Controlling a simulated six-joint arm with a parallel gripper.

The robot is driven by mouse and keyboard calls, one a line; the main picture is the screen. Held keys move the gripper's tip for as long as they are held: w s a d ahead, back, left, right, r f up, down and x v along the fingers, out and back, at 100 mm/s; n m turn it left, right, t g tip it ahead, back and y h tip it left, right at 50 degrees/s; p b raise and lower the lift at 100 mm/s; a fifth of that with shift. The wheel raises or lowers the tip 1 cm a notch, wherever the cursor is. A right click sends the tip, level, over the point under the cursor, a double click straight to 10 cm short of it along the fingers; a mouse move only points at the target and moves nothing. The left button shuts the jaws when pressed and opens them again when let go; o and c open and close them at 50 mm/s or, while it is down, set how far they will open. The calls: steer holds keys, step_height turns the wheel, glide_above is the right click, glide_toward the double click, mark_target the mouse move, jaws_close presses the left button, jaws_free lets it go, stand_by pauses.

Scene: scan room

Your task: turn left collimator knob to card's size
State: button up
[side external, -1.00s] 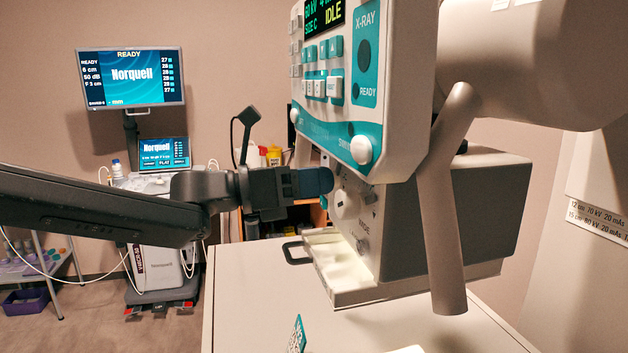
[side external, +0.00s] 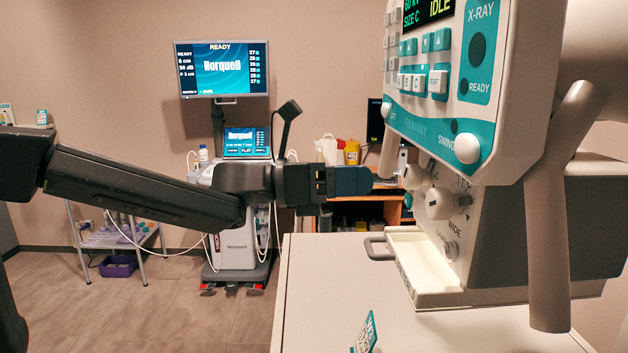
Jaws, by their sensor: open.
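Two white knobs sit on the grey collimator box (side external: 492,235) below the control panel. The left knob (side external: 412,177) is the farther one; the other knob (side external: 438,203) is nearer, above the word WIDE. The pointer settings are too small to read. My gripper (side external: 366,181) is open, its dark blue finger pads level with the left knob and a short way left of it, apparently not touching. The farther finger is mostly hidden. A teal and white card (side external: 365,335) stands tilted at the bottom; its size marking is unreadable.
The control panel (side external: 440,125) overhangs the knobs; its screen (side external: 428,12) reads SIZE C and IDLE. A thick grey post (side external: 550,230) stands at right. The white tabletop (side external: 320,300) is mostly clear.

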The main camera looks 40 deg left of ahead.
steer(key=v, duration=0.6)
steer(key=shift+s+a, duration=0.25)
steer(key=shift+s, duration=0.1)
steer(key=s+d+f+m+g+y, duration=0.1)
steer(key=s+f+m+g+y, duration=0.2)
steer(key=s+m, duration=0.45)
steer(key=s+d+f+m+g+y, duration=0.15)
steer(key=s+f+m+g, duration=0.3)
steer(key=m, duration=0.65)
steer(key=s+a+f+m+y, duration=0.6)
steer(key=a+f+m+y, duration=0.3)
steer(key=a+m, duration=0.1)
steer(key=shift+s+a+m, duration=0.4)
steer(key=shift+m, duration=0.15)
